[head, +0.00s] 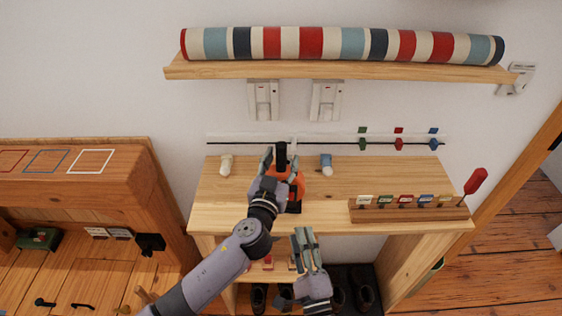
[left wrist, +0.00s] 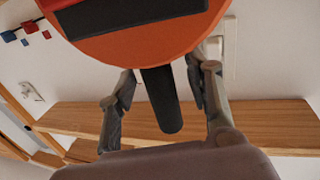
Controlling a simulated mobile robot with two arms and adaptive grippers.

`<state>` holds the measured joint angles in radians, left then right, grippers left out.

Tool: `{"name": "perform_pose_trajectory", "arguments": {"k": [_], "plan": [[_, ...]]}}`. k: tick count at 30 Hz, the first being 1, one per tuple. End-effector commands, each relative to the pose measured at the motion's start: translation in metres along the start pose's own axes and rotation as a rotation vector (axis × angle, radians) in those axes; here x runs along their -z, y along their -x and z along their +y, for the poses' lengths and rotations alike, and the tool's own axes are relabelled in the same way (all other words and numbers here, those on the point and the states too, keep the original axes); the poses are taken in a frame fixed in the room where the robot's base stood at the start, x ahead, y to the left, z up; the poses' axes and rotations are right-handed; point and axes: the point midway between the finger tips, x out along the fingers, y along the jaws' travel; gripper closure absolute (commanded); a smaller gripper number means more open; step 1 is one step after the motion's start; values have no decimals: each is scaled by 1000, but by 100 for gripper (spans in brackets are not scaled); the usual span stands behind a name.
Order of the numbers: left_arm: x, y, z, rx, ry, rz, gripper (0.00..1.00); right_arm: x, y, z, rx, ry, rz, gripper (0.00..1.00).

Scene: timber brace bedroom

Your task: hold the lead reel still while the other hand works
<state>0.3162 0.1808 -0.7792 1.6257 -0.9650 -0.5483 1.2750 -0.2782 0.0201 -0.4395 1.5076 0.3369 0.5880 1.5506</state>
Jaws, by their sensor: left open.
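The lead reel, orange with a black handle, stands on the wooden bench top; its orange body (head: 299,178) is partly hidden behind my left gripper (head: 275,158). In the left wrist view the orange reel (left wrist: 135,38) fills the top, and its black handle (left wrist: 163,103) lies between the fingers of my left gripper (left wrist: 160,82). These fingers are apart, with gaps on both sides of the handle. My right gripper (head: 304,235) is lower, at the bench's front edge, its fingers pointing up the picture below the reel. Nothing shows between them; their opening is unclear.
A striped roll (head: 340,44) lies on a wall shelf (head: 340,71). On the bench top (head: 235,205) are a white item (head: 226,164), a blue-and-white one (head: 326,164), and at right a wooden rack (head: 410,212) with coloured tags and a red-handled tool (head: 475,181). Shoes (head: 361,288) stand below.

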Motion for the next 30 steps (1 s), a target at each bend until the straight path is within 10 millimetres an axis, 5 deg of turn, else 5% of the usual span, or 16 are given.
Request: {"name": "perform_pose_trajectory", "arguments": {"k": [5,26,30], "plan": [[0,0,0,0,0,0,54,0,0,0,0,0,0,67],[0,0,0,0,-1,-1,100,0,0,0,0,0,0,67],[0,0,0,0,-1,-1,100,0,0,0,0,0,0,67]]}}
